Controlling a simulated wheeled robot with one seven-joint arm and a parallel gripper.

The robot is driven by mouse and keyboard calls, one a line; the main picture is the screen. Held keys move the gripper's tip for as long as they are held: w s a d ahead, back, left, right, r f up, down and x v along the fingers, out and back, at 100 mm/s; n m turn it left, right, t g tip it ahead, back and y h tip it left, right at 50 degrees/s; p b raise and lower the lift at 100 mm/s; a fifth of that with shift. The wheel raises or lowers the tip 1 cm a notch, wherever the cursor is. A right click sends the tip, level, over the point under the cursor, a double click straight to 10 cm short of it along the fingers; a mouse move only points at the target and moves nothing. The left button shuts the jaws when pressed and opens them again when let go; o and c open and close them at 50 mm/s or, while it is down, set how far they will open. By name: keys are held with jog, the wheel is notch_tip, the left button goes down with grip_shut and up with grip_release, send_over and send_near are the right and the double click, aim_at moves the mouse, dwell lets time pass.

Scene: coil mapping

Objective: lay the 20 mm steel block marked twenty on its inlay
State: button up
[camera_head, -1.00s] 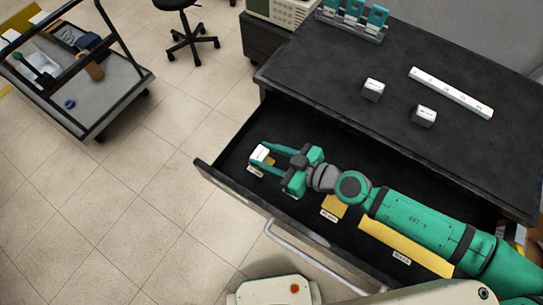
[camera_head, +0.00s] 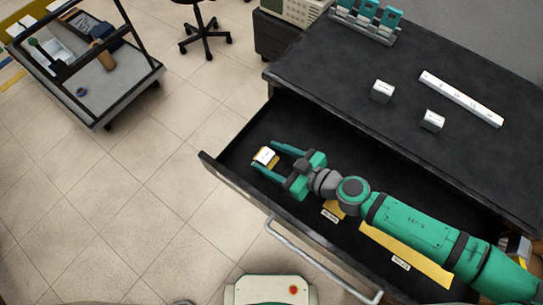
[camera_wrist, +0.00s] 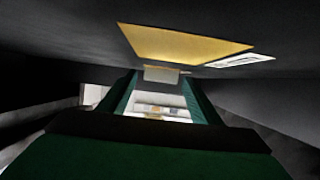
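A small steel block (camera_head: 264,155) with a white top lies at the left end of the open drawer, at a yellow inlay (camera_wrist: 185,44). I cannot tell whether it sits squarely within the inlay's outline; its marking is too small to read. My gripper (camera_head: 266,156) is open, with one finger on each side of the block and a gap to it. In the wrist view the block (camera_wrist: 162,74) shows as a small grey shape between the far ends of the green fingers, with a white label (camera_wrist: 238,60) beside the inlay.
The drawer (camera_head: 232,180) also holds other yellow inlays (camera_head: 405,254), partly under my arm. On the black bench top (camera_head: 330,72) are two more blocks (camera_head: 382,91) (camera_head: 432,121), a long white bar (camera_head: 461,98) and a teal rack (camera_head: 365,20). A trolley (camera_head: 95,90) stands left.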

dwell(0.4)
jog(key=shift+d+r, duration=0.15)
jog(key=shift+d, duration=0.1)
jog(key=v, duration=1)
jog(key=shift+v, duration=0.8)
jog(key=shift+s, duration=0.15)
